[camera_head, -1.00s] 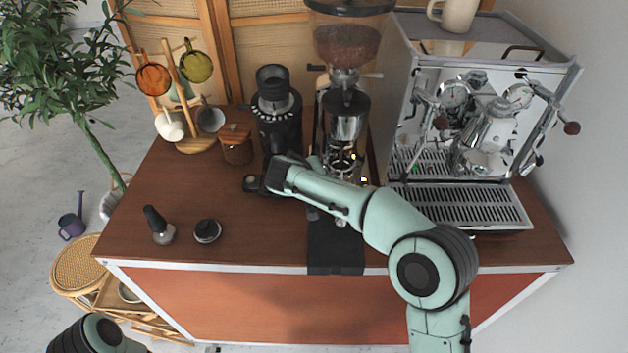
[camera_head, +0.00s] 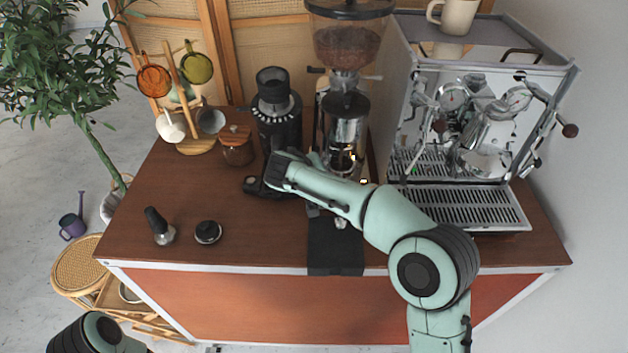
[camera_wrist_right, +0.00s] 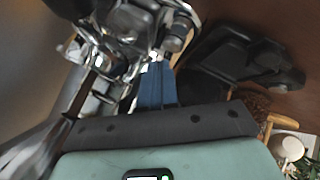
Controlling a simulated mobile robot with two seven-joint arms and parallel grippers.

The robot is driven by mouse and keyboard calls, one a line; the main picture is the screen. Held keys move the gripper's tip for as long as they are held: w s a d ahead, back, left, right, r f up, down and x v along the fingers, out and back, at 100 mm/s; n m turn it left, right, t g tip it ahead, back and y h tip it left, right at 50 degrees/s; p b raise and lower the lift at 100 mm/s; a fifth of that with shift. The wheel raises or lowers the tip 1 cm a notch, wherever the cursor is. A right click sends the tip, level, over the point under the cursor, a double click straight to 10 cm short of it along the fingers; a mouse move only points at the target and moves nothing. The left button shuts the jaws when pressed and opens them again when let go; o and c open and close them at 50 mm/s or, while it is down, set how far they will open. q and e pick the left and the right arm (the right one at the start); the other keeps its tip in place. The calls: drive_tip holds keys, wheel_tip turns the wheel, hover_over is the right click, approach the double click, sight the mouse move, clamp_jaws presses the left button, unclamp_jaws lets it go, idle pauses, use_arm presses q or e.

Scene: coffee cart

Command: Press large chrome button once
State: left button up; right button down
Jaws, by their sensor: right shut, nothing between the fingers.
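The coffee grinder (camera_head: 346,118), with a clear bean hopper and a chrome front, stands on the cart left of the espresso machine. My right arm reaches across the counter, and its wrist is in front and to the left of the grinder. My right gripper (camera_wrist_right: 158,70) is shut and empty, with its blue fingers together, pointing at chrome parts (camera_wrist_right: 178,36) of the grinder. The fingertips are very close to these parts; I cannot tell whether they touch. The large chrome button cannot be clearly made out. My left gripper is out of view.
The espresso machine (camera_head: 480,110) stands at the right. A mug tree (camera_head: 193,147) is at the back left. A black mat (camera_head: 334,252) lies at the front edge.

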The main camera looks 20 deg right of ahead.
drive_tip(key=shift+r, duration=0.15)
drive_tip(key=shift+r+p, duration=1.25)
drive_tip(key=shift+r, duration=1.2)
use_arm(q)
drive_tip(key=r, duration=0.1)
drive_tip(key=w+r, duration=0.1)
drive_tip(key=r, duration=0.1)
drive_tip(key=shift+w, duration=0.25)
use_arm(e)
drive_tip(key=shift+f, duration=0.1)
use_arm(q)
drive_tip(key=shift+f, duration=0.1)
